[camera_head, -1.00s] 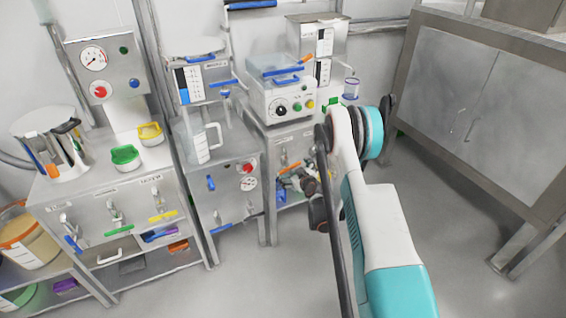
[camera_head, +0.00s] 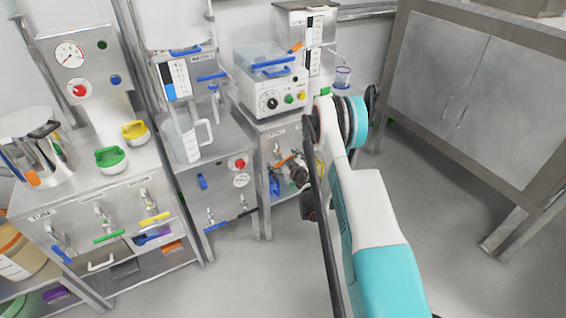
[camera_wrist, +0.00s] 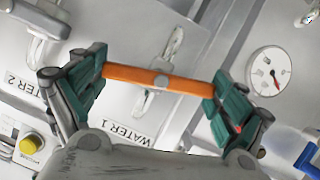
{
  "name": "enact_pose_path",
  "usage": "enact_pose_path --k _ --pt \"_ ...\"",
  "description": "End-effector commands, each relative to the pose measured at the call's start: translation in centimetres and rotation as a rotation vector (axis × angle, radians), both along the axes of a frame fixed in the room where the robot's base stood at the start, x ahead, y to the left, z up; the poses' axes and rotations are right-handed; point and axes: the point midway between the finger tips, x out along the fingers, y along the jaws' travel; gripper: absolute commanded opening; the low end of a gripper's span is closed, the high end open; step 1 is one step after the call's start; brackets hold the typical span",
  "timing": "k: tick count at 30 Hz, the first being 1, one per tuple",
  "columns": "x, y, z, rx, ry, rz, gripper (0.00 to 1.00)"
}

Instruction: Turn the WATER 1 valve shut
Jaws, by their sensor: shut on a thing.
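The WATER 1 valve has an orange bar handle (camera_wrist: 130,73) with a round grey hub at its middle. In the wrist view the handle lies crosswise to the metal spout (camera_wrist: 174,42) behind it. The WATER 1 label (camera_wrist: 126,134) reads upside down below it. My gripper (camera_wrist: 158,90) has one green-padded finger at each end of the handle and is shut on it lengthwise.
A round gauge (camera_wrist: 269,73) is right of the valve in the wrist view. The WATER 2 label (camera_wrist: 20,82) is at the left, near another spout. In the head view a steel cabinet (camera_head: 440,85) stands at the right, with bare floor (camera_head: 430,215) before it.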

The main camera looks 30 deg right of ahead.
Motion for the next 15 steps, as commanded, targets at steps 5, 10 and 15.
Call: enact_pose_path --k 5,10,15 --pt "0.01 -0.21 0.01 0.095 0.004 -0.002 0.67" --pt "0.01 -0.2 0.01 0.244 0.008 -0.002 0.67" --pt "0.01 -0.16 0.04 0.28 0.009 0.0 0.68"
